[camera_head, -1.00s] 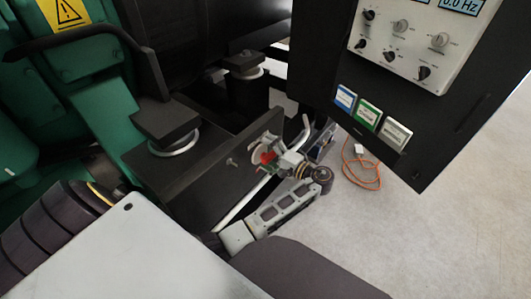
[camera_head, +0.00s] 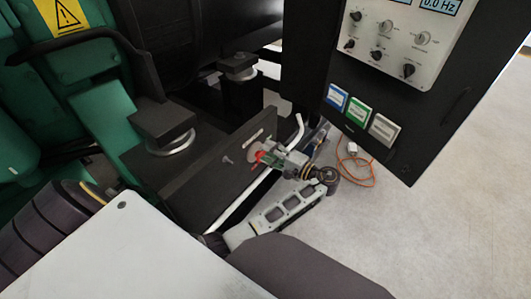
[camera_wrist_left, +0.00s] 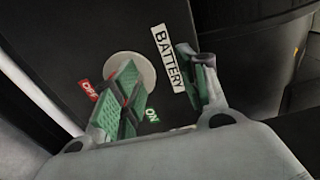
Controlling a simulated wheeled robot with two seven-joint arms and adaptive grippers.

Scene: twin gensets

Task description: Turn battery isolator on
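The battery isolator is on a dark side plate. Its pale round disc (camera_wrist_left: 136,70) shows in the left wrist view, with a red OFF label (camera_wrist_left: 89,91), a green ON label (camera_wrist_left: 152,115) and a white BATTERY label (camera_wrist_left: 174,57) around it. Red edges of its handle show, mostly hidden behind one green-padded finger. My left gripper (camera_wrist_left: 163,85) has its fingers apart, one over the disc, the other right of the BATTERY label. In the head view, the left gripper (camera_head: 268,157) is at the side plate, beside a red part (camera_head: 257,158). Contact with the handle cannot be told. My right gripper is not in view.
A control panel (camera_head: 400,50) with several knobs overhangs at upper right. An orange cable (camera_head: 357,172) lies on the open grey floor (camera_head: 450,210). Green genset parts (camera_head: 100,125) and black mounts (camera_head: 165,125) stand left of the dark side plate (camera_head: 205,180).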

